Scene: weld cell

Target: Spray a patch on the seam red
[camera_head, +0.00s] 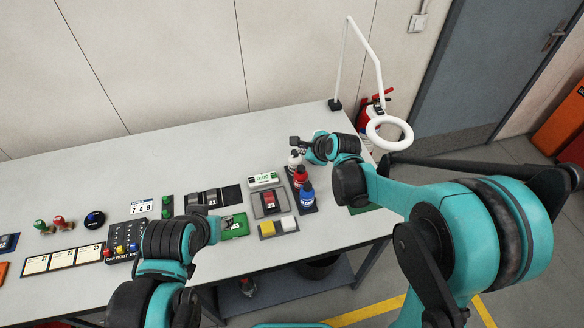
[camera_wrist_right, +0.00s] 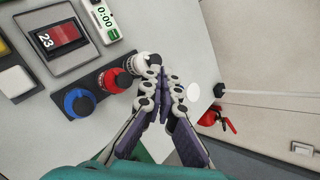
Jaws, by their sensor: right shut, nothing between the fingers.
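A dark rack (camera_wrist_right: 103,82) holds three spray bottles in a row: white (camera_head: 294,159), red (camera_head: 300,176) and blue (camera_head: 307,195). In the right wrist view, my right gripper (camera_wrist_right: 157,72) is shut and empty, its fingertips close beside the white bottle (camera_wrist_right: 145,64); contact cannot be told. In the head view it (camera_head: 297,142) is just behind that bottle. A grey-framed plate (camera_head: 270,202) numbered 23 has a red area. A dark plate (camera_head: 230,195) with a grey part numbered 21 lies left of it. I cannot tell which bears the seam. My left arm is over the front edge; its fingers are not distinguishable.
Yellow and white buttons (camera_head: 278,228) sit in front. A ring lamp (camera_head: 389,133) overhangs the right end, near a red extinguisher (camera_head: 366,118). The table's back left is clear (camera_head: 90,180).

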